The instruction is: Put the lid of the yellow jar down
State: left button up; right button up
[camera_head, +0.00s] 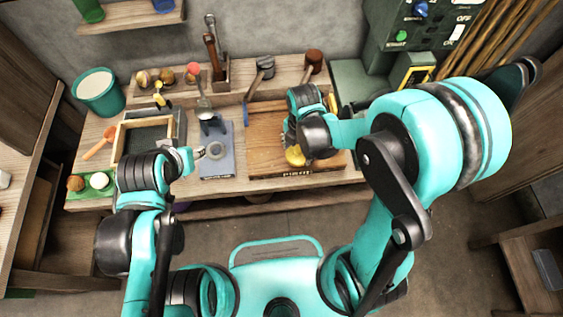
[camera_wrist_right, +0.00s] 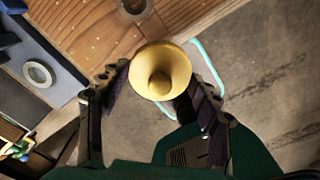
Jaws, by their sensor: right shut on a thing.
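The yellow lid (camera_wrist_right: 160,72), round with a knob on top, sits between the two fingers of my right gripper (camera_wrist_right: 160,88) in the right wrist view. The fingers press on its sides. In the head view the yellow lid (camera_head: 294,156) shows below my right gripper (camera_head: 290,142), over the front part of the wooden board (camera_head: 265,150). I cannot tell whether it touches the board. The body of the yellow jar cannot be made out. My left gripper (camera_head: 188,160) is by the left edge of the blue-grey board, and its opening is unclear.
The blue-grey board (camera_head: 218,168) with a pale ring lies left of the wooden board. A framed tray (camera_head: 118,142), a teal bucket (camera_head: 98,92) and a green mat (camera_head: 88,191) are at the left. Mallets and a tool holder stand at the back. The bench's front edge is close.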

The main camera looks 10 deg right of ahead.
jog(key=shift+s+a+f, duration=0.25)
jog(key=shift+a, duration=0.1)
jog(key=b, duration=0.4)
send_over(266, 158)
notch_tip(266, 158, down, 7)
notch_tip(266, 158, down, 4)
jog(key=shift+f+b, duration=0.1)
jog(key=shift+b, duration=0.65)
jog(key=shift+f, duration=0.1)
jog(key=o, duration=0.8)
